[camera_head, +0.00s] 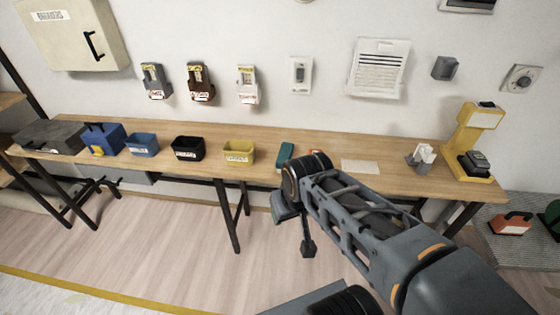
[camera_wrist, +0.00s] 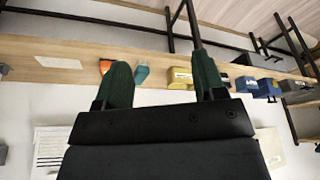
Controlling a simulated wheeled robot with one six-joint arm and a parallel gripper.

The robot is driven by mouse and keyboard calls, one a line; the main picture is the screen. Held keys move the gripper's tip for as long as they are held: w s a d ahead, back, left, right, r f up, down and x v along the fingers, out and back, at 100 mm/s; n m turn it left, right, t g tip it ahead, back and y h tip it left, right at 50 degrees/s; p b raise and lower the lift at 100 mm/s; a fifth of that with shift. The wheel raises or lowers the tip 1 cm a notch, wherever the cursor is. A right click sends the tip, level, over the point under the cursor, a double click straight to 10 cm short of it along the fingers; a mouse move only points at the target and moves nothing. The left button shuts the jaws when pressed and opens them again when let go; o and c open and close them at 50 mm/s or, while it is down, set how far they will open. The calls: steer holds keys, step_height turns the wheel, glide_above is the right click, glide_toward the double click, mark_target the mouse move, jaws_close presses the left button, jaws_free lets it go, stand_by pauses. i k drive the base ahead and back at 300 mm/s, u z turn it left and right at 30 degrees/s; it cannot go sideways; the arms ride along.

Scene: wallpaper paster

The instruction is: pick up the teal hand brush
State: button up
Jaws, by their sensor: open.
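The teal hand brush (camera_head: 285,154) lies on the wooden bench, just right of the yellow bin. In the wrist view, where the scene is upside down, the teal brush (camera_wrist: 141,75) shows between my two green-padded fingers, beyond them. My gripper (camera_head: 296,228) is open and empty. In the head view it hangs in front of the bench's front edge, apart from the brush. The fingers also show close up in the wrist view (camera_wrist: 160,78).
An orange item (camera_wrist: 104,66) lies beside the brush; my arm partly hides it in the head view. The yellow bin (camera_head: 239,153), black bin (camera_head: 188,148) and blue bin (camera_head: 142,145) stand left along the bench (camera_head: 260,135). A pale sheet (camera_head: 360,167) lies right.

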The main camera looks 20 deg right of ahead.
mark_target(286, 149)
steer(key=u, duration=0.5)
steer(key=k, duration=1.2)
steer(key=u, duration=0.9)
steer(key=i, duration=1.95)
steer(key=z, duration=1.4)
steer(key=i, duration=0.65)
steer(key=z, duration=0.65)
